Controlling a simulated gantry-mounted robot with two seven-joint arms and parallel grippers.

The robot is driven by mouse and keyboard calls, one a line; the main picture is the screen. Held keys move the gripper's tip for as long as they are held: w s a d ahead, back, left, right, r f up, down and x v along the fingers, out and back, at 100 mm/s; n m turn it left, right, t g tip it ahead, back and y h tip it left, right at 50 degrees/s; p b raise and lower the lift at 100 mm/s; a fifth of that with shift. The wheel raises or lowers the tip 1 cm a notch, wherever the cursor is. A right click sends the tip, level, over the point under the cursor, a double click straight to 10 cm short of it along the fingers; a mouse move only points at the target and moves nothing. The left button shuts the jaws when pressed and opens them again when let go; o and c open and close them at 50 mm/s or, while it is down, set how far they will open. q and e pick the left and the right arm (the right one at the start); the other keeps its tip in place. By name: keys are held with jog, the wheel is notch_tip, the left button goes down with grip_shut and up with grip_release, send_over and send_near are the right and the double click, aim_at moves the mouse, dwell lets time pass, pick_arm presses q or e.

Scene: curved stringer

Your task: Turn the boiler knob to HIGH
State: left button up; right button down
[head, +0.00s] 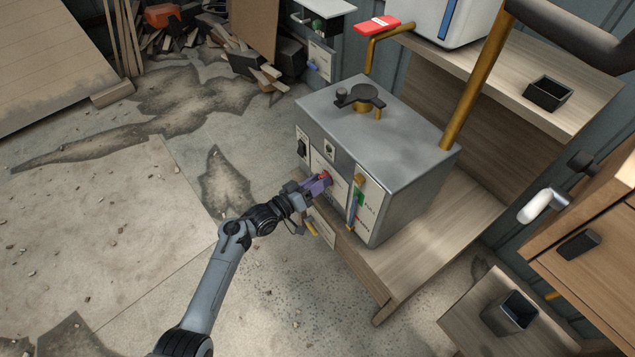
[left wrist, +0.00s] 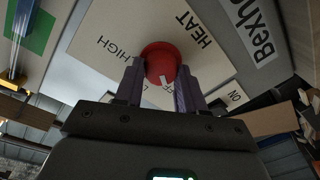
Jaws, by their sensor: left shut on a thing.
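The boiler (head: 395,150) is a grey metal box on a wooden bench. Its red heat knob (head: 324,175) is on the front panel, and the knob also shows in the left wrist view (left wrist: 160,60). My left gripper (head: 319,185) is shut on the knob, with one finger on each side of it (left wrist: 158,82). HIGH and HEAT are printed on the panel beside the knob, upside down in the wrist view. A white mark on the knob points down in that view, towards a label partly hidden by the fingers. My right gripper is not in view.
A black switch (head: 302,148) is on the left. A black handle (head: 360,96) and brass pipes (head: 470,95) rise from the boiler. The wooden bench (head: 465,220) extends to the right.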

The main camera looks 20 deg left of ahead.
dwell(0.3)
pick_arm(q)
jog(key=m, duration=0.8)
jog(key=m+h, duration=0.1)
jog(key=m, duration=0.7)
jog(key=m+h, duration=0.1)
jog(key=m, duration=0.8)
jog(key=shift+f+g, duration=0.25)
jog(key=shift+g, duration=0.05)
jog(key=shift+b, duration=0.3)
jog(key=shift+m, duration=0.3)
jog(key=o, duration=1.1)
jog(key=shift+d, duration=0.1)
jog(key=shift+c, duration=0.2)
